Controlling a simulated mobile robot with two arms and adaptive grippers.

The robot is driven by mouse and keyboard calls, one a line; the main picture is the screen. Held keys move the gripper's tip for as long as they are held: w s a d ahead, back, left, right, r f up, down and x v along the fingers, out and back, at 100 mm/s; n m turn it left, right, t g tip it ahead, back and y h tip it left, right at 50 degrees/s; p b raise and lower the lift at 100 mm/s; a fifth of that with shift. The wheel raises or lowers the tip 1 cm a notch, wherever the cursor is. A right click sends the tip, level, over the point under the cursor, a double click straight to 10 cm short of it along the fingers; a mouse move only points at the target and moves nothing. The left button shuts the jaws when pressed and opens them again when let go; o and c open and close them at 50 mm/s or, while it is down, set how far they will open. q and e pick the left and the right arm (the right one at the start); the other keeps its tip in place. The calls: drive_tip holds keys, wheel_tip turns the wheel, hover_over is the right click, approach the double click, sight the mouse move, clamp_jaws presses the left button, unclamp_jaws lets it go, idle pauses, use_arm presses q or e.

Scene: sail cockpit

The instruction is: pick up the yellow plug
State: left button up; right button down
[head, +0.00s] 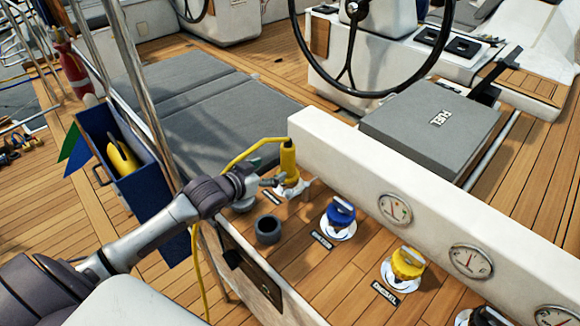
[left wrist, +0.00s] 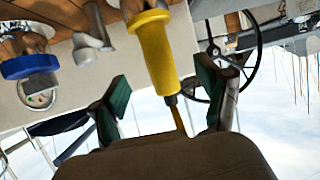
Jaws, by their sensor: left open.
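The yellow plug (head: 288,160) stands upright on a white fitting at the left end of the wooden console, with a yellow cable running from its top. My left gripper (head: 270,183) is beside it, on its left side. In the left wrist view the yellow plug (left wrist: 156,48) appears upside down and reaches in between the two green-padded fingers of my left gripper (left wrist: 163,90). The fingers are open, with a gap on both sides of the plug. My right gripper is not in view.
A dark round cup-like socket (head: 268,230) stands close to the plug. A blue cap (head: 341,211) and a yellow cap (head: 407,263) follow along the console. A white coaming with gauges (head: 395,208) rises behind. A blue box (head: 118,158) hangs on the rail at left.

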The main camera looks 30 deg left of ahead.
sight(283, 167)
use_arm(q)
drive_tip(key=x, duration=0.3)
drive_tip(key=shift+w+f, duration=0.15)
drive_tip(key=shift+w, duration=0.1)
drive_tip(key=shift+w+d+f, duration=0.15)
drive_tip(key=shift+w, duration=0.15)
drive_tip(key=shift+w+d+f, duration=0.1)
drive_tip(key=shift+w+f, duration=0.15)
drive_tip(key=shift+w, duration=0.15)
drive_tip(key=x, duration=0.4)
drive_tip(key=shift+d+f, duration=0.15)
drive_tip(key=shift+f, duration=0.2)
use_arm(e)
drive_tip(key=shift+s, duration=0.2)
use_arm(q)
drive_tip(key=shift+c, duration=0.4)
clamp_jaws()
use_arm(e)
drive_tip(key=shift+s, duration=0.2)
use_arm(q)
drive_tip(key=shift+r, duration=0.15)
